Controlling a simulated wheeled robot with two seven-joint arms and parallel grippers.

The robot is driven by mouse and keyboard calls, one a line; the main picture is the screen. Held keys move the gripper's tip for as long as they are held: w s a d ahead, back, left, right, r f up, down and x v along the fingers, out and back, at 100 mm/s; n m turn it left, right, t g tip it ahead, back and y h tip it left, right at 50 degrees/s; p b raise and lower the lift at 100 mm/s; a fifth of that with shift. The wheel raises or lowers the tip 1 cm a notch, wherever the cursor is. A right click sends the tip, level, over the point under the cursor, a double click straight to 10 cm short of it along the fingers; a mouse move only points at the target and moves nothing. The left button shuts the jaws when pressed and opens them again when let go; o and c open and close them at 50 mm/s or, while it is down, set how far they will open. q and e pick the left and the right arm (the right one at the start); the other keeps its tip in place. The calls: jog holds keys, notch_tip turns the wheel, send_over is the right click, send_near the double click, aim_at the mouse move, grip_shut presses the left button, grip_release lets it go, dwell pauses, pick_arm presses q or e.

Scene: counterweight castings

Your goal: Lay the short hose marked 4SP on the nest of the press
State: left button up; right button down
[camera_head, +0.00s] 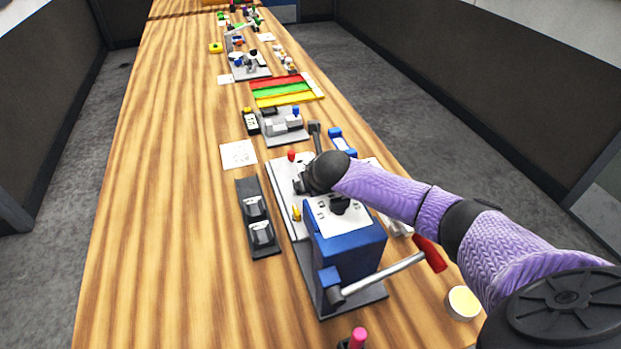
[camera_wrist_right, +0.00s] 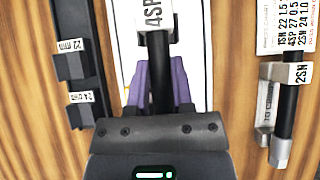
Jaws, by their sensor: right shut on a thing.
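The short hose marked 4SP (camera_wrist_right: 157,68) is black with a pale labelled collar, and it shows in the right wrist view. My right gripper (camera_wrist_right: 158,92) is shut on it, with purple fingers on either side. In the head view my right gripper (camera_head: 318,177) is low over the white base plate of the press, and a dark rod-like part extends beyond it. The press (camera_head: 347,245) has a blue body and a lever with a red grip (camera_head: 430,254). My gripper covers the nest area, so I cannot tell whether the hose touches it. My left gripper is not in view.
A black rack (camera_head: 247,195) with 22 mm and 24 mm blocks lies left of the press. A hose marked 2SN (camera_wrist_right: 291,95) rests on a pale holder at the right, beside a printed card (camera_wrist_right: 284,25). Coloured trays (camera_head: 285,90) lie farther back. The table's left side is clear.

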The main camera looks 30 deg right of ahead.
jog(key=shift+s+a+f+g, duration=0.2)
jog(key=shift+s+f, duration=0.15)
jog(key=shift+f, duration=0.3)
jog(key=shift+s+a+f+g, duration=0.1)
jog(key=shift+s+a+f, duration=0.2)
jog(key=shift+f, duration=0.35)
jog(key=c, duration=0.9)
grip_release()
jog(key=o, duration=0.5)
jog(key=r+p, duration=0.3)
jog(key=shift+w+a, duration=0.1)
jog(key=shift+w, duration=0.25)
jog(key=r+p, duration=0.1)
jog(key=s+r+p, duration=0.1)
jog(key=r+p, duration=0.2)
jog(key=shift+s+r, duration=0.25)
jog(key=shift+r, duration=0.15)
jog(key=shift+s+r+p, duration=0.15)
jog(key=shift+r+p, duration=0.2)
jog(key=shift+p, duration=0.15)
jog(key=shift+w+d+f, duration=0.2)
jog(key=shift+w+d, duration=0.05)
jog(key=shift+w, duration=0.05)
